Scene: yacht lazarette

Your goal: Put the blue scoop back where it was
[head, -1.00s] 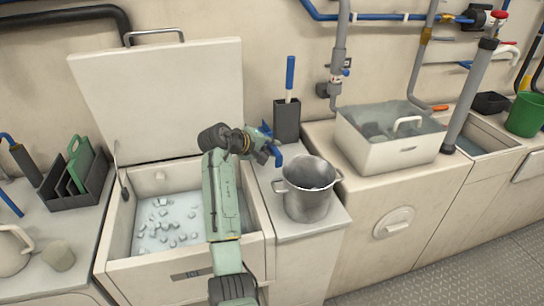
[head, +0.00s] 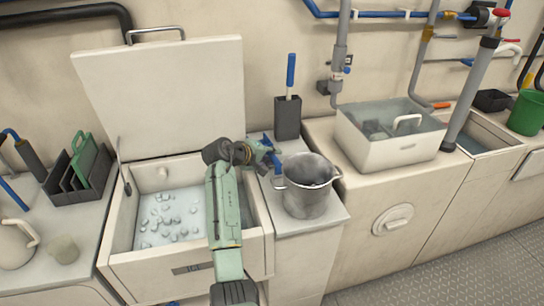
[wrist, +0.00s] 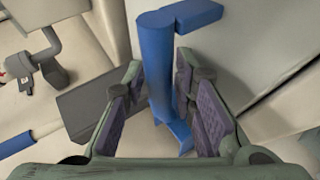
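The blue scoop (wrist: 158,65) is between my gripper's two fingers in the wrist view, its handle running away from the palm with a flat blue piece at the far end. My gripper (wrist: 165,105) appears shut on it. In the head view my gripper (head: 266,155) holds the scoop (head: 277,164) above the narrow counter, between the open ice bin (head: 190,256) and the steel pot (head: 305,202). The arm hides part of the bin's right side. A dark upright holder (head: 287,118) with a blue-handled tool (head: 291,72) stands behind, against the wall.
The bin's lid (head: 160,90) stands raised at the back, and ice (head: 165,212) lies inside. A dark rack (head: 75,190) with green boards is at the left. The holder also shows in the wrist view (wrist: 85,105).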

